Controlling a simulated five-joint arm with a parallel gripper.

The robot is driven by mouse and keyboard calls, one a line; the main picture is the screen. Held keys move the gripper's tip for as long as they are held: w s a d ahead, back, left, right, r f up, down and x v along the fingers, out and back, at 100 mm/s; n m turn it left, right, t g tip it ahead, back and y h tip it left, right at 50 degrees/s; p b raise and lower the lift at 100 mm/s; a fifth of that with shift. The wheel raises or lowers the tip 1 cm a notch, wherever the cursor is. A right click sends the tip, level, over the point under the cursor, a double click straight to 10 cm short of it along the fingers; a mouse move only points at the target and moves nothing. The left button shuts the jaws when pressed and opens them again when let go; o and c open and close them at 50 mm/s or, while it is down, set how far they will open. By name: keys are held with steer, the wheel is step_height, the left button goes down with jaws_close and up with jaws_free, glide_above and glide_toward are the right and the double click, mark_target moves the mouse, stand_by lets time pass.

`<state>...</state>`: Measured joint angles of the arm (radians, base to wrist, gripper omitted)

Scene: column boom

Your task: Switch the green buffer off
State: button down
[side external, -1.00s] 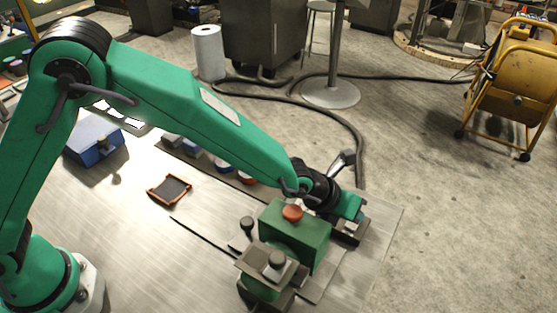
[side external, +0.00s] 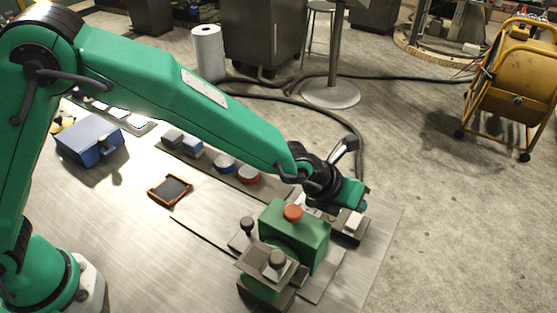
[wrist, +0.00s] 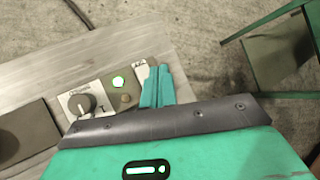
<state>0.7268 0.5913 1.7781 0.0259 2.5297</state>
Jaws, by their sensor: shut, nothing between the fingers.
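The green buffer (side external: 300,238) is a green block machine with an orange-red knob (side external: 293,212) on top, at the front right of the bench. My gripper (wrist: 157,80) has its two teal fingers together and empty. In the side view it is just behind the buffer, and the buffer partly hides what lies below it. I cannot tell whether the fingers touch anything.
A blue box (side external: 90,140) and an orange-rimmed tray (side external: 170,189) lie on the bench at left. A yellow reel (side external: 515,80) is on the floor at right.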

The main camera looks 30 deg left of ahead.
steer(key=shift+s+r, duration=0.15)
steer(key=shift+r, duration=0.5)
steer(key=shift+a+r, duration=0.15)
steer(key=s+a+r+n+y, duration=0.2)
steer(key=a+r+n, duration=0.6)
steer(key=a, duration=0.4)
steer(key=s+a+r+n+y, duration=0.15)
steer(key=a+r+n, duration=0.35)
steer(key=a+n, duration=0.5)
steer(key=s+a+r+n+y, duration=0.1)
steer(key=s+a+n+y, duration=0.1)
steer(key=s+a+n, duration=1.6)
steer(key=shift+s+r+n+g, duration=0.4)
steer(key=shift+s+n, duration=0.25)
steer(key=shift+n, duration=0.05)
